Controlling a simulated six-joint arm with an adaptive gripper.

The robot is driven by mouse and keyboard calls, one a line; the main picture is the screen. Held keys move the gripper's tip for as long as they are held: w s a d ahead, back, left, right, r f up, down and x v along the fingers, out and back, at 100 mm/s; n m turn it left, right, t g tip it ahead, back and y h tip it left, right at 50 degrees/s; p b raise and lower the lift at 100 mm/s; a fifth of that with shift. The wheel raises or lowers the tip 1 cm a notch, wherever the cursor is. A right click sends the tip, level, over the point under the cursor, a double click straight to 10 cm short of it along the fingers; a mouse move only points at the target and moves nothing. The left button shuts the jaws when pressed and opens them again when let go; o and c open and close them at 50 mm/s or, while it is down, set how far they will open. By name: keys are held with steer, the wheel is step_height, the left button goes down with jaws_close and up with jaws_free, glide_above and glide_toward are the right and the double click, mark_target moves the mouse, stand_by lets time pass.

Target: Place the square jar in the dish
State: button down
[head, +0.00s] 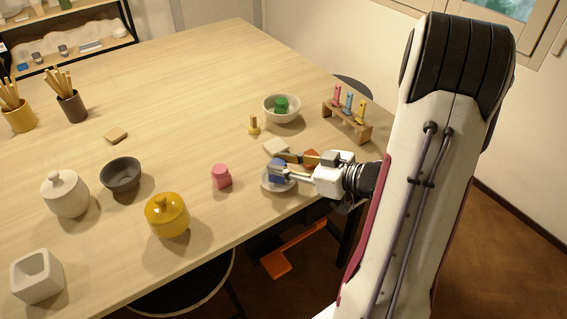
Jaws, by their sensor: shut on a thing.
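A small blue block-like jar (276,172), which looks like the square jar, is held between the fingers of my gripper (284,168). My gripper is shut on it, and its fingers hide part of the jar. The white dish (266,186) is directly under the jar near the table's right front edge. I cannot tell whether the jar's base touches the dish.
A white tile (276,146) and a reddish-brown piece (311,157) lie close behind my gripper. A pink jar (221,176) stands to the left. A wooden rack (347,124) with pegs stands behind right.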

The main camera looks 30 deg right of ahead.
steer(key=shift+f, duration=0.25)
steer(key=c, duration=1.7)
jaws_free()
steer(key=shift+r, duration=0.1)
steer(key=shift+r, duration=0.15)
steer(key=shift+s+d+r, duration=0.1)
steer(key=shift+s, duration=0.05)
steer(key=shift+v, duration=5.85)
